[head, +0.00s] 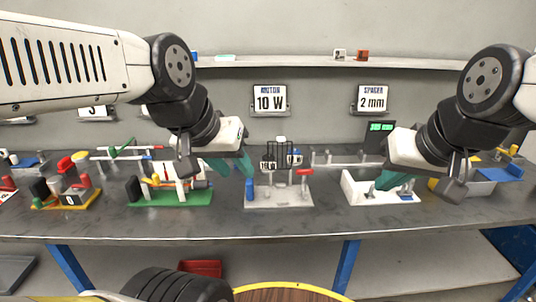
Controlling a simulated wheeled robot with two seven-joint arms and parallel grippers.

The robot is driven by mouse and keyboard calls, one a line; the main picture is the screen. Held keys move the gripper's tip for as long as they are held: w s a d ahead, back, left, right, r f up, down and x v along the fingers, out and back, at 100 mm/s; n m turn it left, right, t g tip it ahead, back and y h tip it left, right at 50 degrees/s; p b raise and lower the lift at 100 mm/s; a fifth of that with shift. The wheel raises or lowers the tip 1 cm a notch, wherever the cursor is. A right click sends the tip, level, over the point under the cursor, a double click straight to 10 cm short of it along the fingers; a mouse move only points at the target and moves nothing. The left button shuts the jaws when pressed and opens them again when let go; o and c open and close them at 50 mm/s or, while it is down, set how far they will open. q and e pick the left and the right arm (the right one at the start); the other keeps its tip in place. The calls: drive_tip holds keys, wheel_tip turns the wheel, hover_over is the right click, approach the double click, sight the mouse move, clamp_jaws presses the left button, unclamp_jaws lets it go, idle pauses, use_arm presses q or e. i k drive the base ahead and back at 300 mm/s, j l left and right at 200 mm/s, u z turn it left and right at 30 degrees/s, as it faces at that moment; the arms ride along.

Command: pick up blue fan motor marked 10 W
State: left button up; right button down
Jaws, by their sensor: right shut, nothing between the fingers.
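A small rack with white-labelled parts stands at the back of the table below the MOTOR 10 W sign (269,98). A blue part (296,157) with a white tag sits at its right, and a pale tagged part (268,164) at its left; the tag print is too small to read. A blue upright cylinder (249,189) stands at the left of a grey fixture plate (280,201). My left gripper (238,170) has its teal fingers apart, above and left of that cylinder. My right gripper (384,184) is shut and empty over a white tray.
The white tray (351,190) holds small grey parts. A green fixture board (172,198) with coloured parts lies to the left. A 2 mm spacer sign (373,99) hangs at right. A red lever (304,172) stands on the grey plate. The table's front strip (270,228) is clear.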

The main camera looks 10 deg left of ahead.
sight(297, 156)
drive_tip(key=i+u, duration=0.9)
drive_tip(key=k, duration=0.1)
